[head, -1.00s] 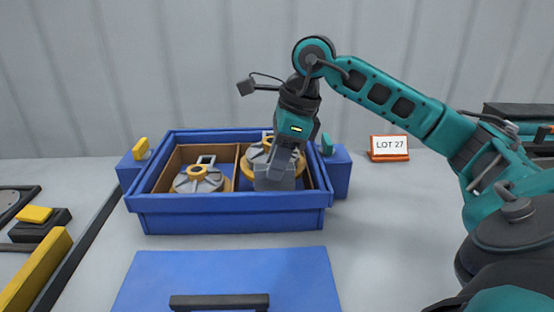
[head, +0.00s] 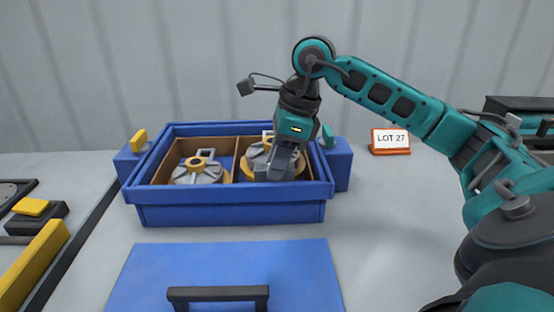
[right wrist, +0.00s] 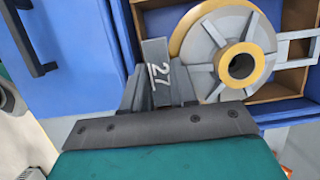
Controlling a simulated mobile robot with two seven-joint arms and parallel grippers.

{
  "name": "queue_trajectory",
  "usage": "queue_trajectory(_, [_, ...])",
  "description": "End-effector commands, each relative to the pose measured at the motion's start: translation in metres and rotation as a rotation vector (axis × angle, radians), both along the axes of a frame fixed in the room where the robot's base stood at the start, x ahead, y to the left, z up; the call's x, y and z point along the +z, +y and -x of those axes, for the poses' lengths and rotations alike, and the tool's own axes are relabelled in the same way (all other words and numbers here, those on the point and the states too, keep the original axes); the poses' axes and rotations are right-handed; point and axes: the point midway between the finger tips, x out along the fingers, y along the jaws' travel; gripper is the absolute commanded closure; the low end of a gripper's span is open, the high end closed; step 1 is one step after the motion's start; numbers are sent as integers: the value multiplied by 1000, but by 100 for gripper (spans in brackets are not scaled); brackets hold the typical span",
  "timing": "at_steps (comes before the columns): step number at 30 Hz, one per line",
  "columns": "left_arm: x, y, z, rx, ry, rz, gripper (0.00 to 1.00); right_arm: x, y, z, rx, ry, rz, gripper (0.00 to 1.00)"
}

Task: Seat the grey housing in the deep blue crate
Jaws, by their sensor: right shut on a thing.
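The grey housing (head: 256,158), a spoked round part with a yellow rim, is in the right compartment of the deep blue crate (head: 230,211). In the right wrist view the housing (right wrist: 215,60) shows its yellow hub and a loop handle to the right. My right gripper (head: 277,172) points down over the crate, shut on the housing at its near edge. A grey piece marked 27 (right wrist: 157,72) stands at the fingers. My fingers hide part of the housing, and I cannot tell whether it touches the compartment floor. My left gripper is out of view.
A similar grey housing (head: 197,172) sits in the crate's left compartment, beyond a wooden divider. A blue lid (head: 225,265) with a black handle lies in front. A LOT 27 sign (head: 390,139) stands to the right, with bare table near it.

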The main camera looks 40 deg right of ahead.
Motion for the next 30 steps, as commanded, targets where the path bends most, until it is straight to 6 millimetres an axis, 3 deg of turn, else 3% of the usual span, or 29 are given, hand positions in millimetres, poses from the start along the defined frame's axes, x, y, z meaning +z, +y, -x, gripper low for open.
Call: queue_trajectory(30, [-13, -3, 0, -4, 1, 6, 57, -20, 0, 0, 0, -4, 1, 100])
